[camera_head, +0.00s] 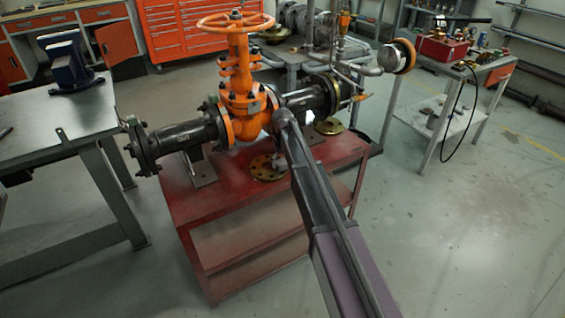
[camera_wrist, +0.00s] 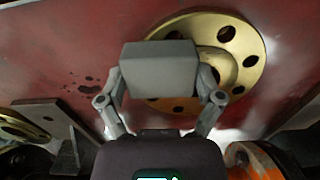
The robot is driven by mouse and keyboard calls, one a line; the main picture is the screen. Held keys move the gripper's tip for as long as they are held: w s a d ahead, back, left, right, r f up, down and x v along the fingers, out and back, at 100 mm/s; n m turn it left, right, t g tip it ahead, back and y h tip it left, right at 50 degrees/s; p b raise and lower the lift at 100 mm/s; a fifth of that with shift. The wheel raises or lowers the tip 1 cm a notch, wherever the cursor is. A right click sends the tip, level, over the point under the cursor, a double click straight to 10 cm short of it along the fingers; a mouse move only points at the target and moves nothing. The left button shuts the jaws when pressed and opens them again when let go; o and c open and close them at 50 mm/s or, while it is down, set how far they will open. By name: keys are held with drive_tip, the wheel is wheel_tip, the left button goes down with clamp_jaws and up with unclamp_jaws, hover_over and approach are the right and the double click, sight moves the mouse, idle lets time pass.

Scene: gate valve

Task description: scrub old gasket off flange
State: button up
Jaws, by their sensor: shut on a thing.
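A brass-coloured flange (camera_head: 268,168) with bolt holes lies flat on the red bench, below the orange valve. It fills the upper middle of the wrist view (camera_wrist: 243,42). My gripper (camera_wrist: 160,88) is shut on a plain grey block (camera_wrist: 160,65), one finger on each side. The block is in front of the flange's left part and hides it, along with some of the centre hole. I cannot tell whether the block touches the flange. No old gasket can be made out clearly. In the head view my arm hides most of my gripper and the block.
The orange gate valve (camera_head: 240,75) with its dark pipes stands on the red bench (camera_head: 225,225), close to my arm. Another brass flange (camera_head: 329,127) lies further back. A steel table (camera_head: 50,120) stands left and a cart (camera_head: 450,120) right. Floor at the right is clear.

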sight(266, 174)
drive_tip(key=shift+a, duration=0.1)
drive_tip(key=shift+s+a+f, duration=0.1)
drive_tip(key=shift+s+a, duration=0.5)
drive_tip(key=shift+a, duration=0.15)
drive_tip(key=shift+s+a+f, duration=0.1)
drive_tip(key=shift+s+a, duration=0.45)
drive_tip(key=shift+a, duration=0.2)
drive_tip(key=shift+a, duration=0.1)
drive_tip(key=shift+s+a+r, duration=0.1)
drive_tip(key=shift+s+a, duration=0.4)
drive_tip(key=shift+a, duration=0.2)
drive_tip(key=shift+s+a+r, duration=0.1)
drive_tip(key=shift+s+a, duration=0.4)
drive_tip(key=shift+a, duration=0.2)
drive_tip(key=shift+r+p, duration=2.95)
wheel_tip(266, 174, up, 3)
drive_tip(key=p, duration=0.3)
